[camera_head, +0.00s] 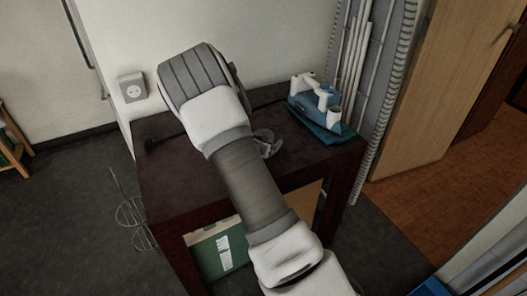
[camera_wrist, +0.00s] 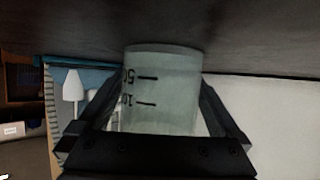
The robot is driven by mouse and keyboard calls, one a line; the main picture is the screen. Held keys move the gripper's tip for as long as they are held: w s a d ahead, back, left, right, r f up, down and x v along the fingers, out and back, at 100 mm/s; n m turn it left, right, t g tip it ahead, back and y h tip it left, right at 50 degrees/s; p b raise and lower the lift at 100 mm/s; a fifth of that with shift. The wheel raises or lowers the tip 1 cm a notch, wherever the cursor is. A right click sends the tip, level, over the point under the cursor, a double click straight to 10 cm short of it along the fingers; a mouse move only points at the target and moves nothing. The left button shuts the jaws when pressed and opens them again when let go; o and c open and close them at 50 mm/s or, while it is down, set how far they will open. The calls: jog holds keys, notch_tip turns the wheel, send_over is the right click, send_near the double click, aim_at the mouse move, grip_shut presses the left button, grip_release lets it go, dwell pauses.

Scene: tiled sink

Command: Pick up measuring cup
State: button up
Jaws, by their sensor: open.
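The measuring cup (camera_wrist: 160,80) is a clear, pale greenish cup with dark volume marks and numbers. It shows upside down in the wrist view, against the dark table top (camera_wrist: 260,40). My gripper (camera_wrist: 160,92) is open, with one dark finger on each side of the cup. The cup sits between the fingers; whether either finger touches it I cannot tell. In the head view my arm covers much of the table (camera_head: 180,185) and hides my gripper. A small greyish shape beside the arm there is too unclear to name.
A blue and white iron (camera_head: 318,98) stands at the table's back right, near pale pipes (camera_head: 355,55). A wall socket (camera_head: 133,88) is at the left. A green box (camera_head: 218,252) is under the table. The table's left front is clear.

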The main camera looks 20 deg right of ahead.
jog(key=c, duration=1.4)
jog(key=shift+r, duration=0.2)
jog(key=shift+r+p, duration=0.5)
jog(key=shift+r, duration=0.6)
notch_tip(320, 180, up, 2)
jog(key=shift+p, duration=0.35)
jog(key=shift+s+d+r+p, duration=0.2)
jog(key=shift+s+d+r, duration=0.8)
jog(key=shift+s, duration=0.7)
jog(key=shift+s+d+r+p, duration=0.25)
jog(key=shift+s+d+r, duration=0.75)
jog(key=shift+s, duration=0.75)
jog(key=shift+s+d+r+p, duration=0.2)
jog(key=shift+s+d+r, duration=0.55)
jog(key=shift+s+r, duration=0.75)
jog(key=shift+s+f, duration=0.2)
jog(key=shift+f, duration=0.05)
